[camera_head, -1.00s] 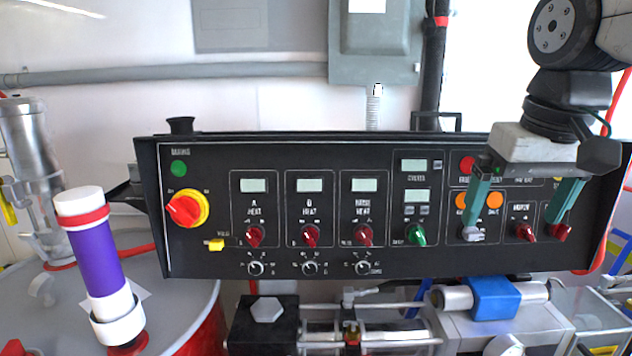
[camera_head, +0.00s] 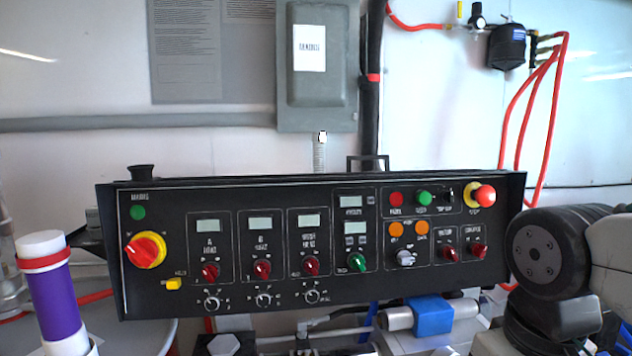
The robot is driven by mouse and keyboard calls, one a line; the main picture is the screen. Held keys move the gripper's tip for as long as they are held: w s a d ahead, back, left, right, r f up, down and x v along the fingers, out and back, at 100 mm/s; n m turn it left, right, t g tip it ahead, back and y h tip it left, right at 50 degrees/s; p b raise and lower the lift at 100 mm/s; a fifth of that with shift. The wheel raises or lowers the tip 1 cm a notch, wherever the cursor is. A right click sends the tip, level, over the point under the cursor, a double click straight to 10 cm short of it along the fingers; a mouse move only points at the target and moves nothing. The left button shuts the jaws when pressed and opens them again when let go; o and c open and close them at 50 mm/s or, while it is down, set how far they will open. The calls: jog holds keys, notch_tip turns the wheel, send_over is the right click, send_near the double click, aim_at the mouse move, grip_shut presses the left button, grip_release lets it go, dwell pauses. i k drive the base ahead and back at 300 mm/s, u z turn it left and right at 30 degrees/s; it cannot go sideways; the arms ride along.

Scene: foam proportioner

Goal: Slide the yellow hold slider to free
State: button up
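The yellow hold slider (camera_head: 174,284) is a small yellow tab low on the left part of the black control panel (camera_head: 420,291). It sits below and to the right of the red and yellow rotary switch (camera_head: 146,250). Small white lettering beside the slider is too small to read surely. Nothing covers the slider. My arm's dark wrist shows at the lower right, far from the slider. My gripper's fingers are not in view.
Several red knobs, a green knob (camera_head: 357,263) and small black knobs line the panel. A red emergency button (camera_head: 483,195) is at upper right. A purple and white cylinder (camera_head: 55,300) stands at lower left. The space in front of the slider looks clear.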

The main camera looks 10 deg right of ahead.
aim_at(172, 282)
jog(key=k, duration=1.05)
jog(key=u, duration=0.55)
jog(key=i, duration=1.45)
jog(key=z, duration=0.55)
